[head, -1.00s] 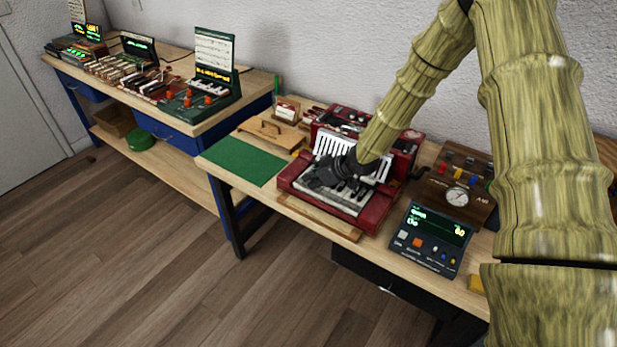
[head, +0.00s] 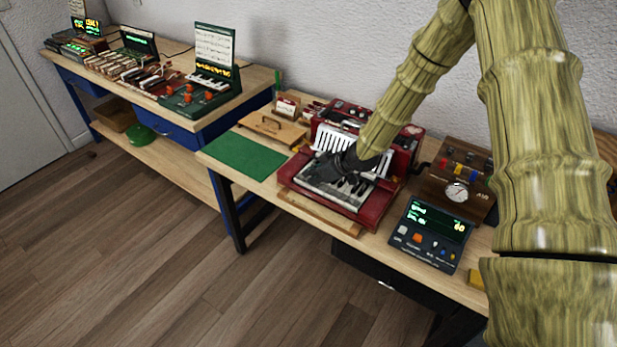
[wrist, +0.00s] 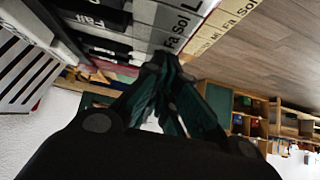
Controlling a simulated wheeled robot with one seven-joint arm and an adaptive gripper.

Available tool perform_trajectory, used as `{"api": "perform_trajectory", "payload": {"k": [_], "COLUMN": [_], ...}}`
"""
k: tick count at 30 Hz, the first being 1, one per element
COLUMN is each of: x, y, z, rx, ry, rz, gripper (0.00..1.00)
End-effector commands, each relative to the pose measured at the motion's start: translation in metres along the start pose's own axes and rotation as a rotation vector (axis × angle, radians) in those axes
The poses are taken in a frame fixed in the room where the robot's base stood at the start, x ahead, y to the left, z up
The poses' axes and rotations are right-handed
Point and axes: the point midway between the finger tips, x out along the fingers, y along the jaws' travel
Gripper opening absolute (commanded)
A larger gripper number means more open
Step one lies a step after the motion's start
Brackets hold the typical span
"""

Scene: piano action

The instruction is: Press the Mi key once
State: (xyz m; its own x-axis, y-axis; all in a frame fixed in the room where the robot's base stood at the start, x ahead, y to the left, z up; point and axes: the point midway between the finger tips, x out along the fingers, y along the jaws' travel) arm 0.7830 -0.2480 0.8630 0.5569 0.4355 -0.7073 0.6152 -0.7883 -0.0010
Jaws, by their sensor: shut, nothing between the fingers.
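The red keyboard instrument (head: 372,212) with white and black keys stands on the near bench. My gripper (head: 326,173) is shut and empty, low over the left-middle part of its keys. In the wrist view the closed fingertips (wrist: 163,64) are close beside the white Fa key (wrist: 170,43). The Sol key (wrist: 184,18) is beyond it. The Mi key's own label is hidden around the fingertips; a wooden strip in front of the keys (wrist: 220,28) also carries note names. I cannot tell whether the fingers touch a key or which key is down.
A dark display box (head: 432,232) stands right of the keyboard, with a wooden gauge box (head: 455,190) behind it. A green mat (head: 243,156) lies to the left, beside a wooden board (head: 272,130). A second bench with instruments (head: 200,90) is further left.

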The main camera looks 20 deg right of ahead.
Motion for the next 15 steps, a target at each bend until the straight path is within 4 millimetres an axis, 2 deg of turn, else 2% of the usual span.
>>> {"api": "perform_trajectory", "payload": {"k": [15], "x": [-0.0060], "y": [-0.0001], "z": [-0.0060], "rx": [0.000], "ry": [0.000], "rz": [0.000], "gripper": [0.00]}}
